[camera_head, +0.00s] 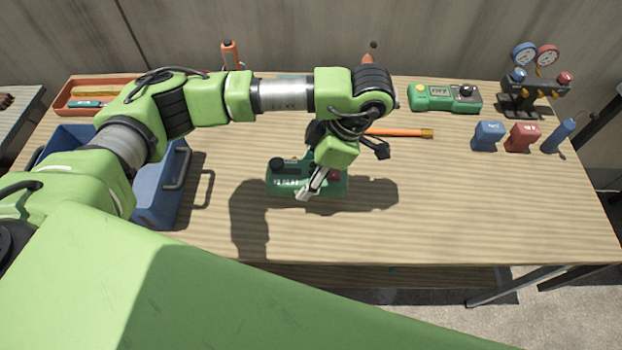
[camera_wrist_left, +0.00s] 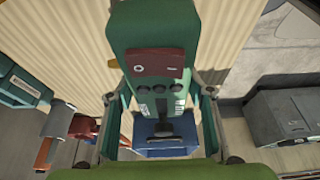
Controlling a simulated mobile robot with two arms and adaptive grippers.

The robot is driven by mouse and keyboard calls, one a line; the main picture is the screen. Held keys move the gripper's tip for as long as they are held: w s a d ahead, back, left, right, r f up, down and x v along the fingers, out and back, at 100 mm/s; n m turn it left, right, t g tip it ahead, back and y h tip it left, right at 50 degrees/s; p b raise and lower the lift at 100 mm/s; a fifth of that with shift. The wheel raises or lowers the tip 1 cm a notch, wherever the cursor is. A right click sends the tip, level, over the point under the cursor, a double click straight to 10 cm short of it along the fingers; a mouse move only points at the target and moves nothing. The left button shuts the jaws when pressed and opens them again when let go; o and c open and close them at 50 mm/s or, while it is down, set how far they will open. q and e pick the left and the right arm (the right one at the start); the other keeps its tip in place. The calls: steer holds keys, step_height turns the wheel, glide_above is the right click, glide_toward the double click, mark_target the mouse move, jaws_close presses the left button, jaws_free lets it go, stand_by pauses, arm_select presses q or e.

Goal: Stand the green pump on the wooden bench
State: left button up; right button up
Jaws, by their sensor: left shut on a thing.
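The green pump (camera_head: 283,178), with a black cap and a reddish part, is at the middle of the wooden bench (camera_head: 460,205). My left gripper (camera_head: 314,186) comes down on it from above and is shut on it. In the left wrist view the pump's green body (camera_wrist_left: 155,35) fills the middle, with a finger on each side. The arm hides part of the pump in the head view. I cannot tell whether its underside touches the bench top. My right gripper is in neither view.
A blue crate (camera_head: 180,165) and an orange tray (camera_head: 66,94) are at the left. The front right is clear.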

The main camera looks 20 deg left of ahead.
arm_select(q)
steer(key=shift+w+d+f, duration=0.2)
steer(key=shift+w+f, duration=0.6)
steer(key=shift+f, duration=0.2)
steer(key=shift+w+f+p, duration=0.1)
steer(key=shift+f+p, duration=0.35)
steer(key=shift+f, duration=1.1)
steer(key=o, duration=1.6)
steer(key=shift+f, duration=0.1)
steer(key=shift+o, duration=0.2)
steer(key=b+v, duration=0.1)
steer(key=v, duration=1.1)
